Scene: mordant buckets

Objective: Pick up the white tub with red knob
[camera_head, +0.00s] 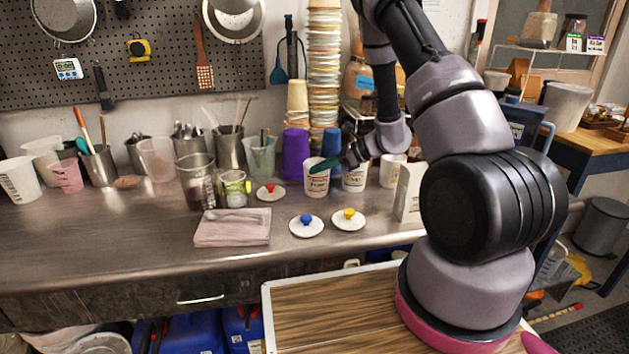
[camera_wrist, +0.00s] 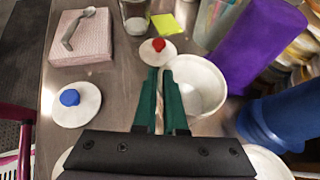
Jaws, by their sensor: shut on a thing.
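A white open tub (camera_head: 315,182) with printed lettering stands upright on the steel counter; its open mouth shows in the wrist view (camera_wrist: 205,88). A white lid with a red knob (camera_head: 269,192) lies flat on the counter to its left, apart from it; it also shows in the wrist view (camera_wrist: 158,50). My gripper (camera_head: 322,166) has green fingers at the tub's rim. In the wrist view my gripper (camera_wrist: 160,78) is shut on the tub's wall, with the right finger inside the mouth and the left one outside. I cannot tell whether the tub's base is off the counter.
Lids with a blue knob (camera_head: 307,226) and a yellow knob (camera_head: 348,219) lie in front. Another white tub (camera_head: 355,179) stands close on the right. A purple cup (camera_head: 294,154) and a blue cup (camera_head: 331,143) stand behind. A folded pink cloth (camera_head: 232,228) lies left.

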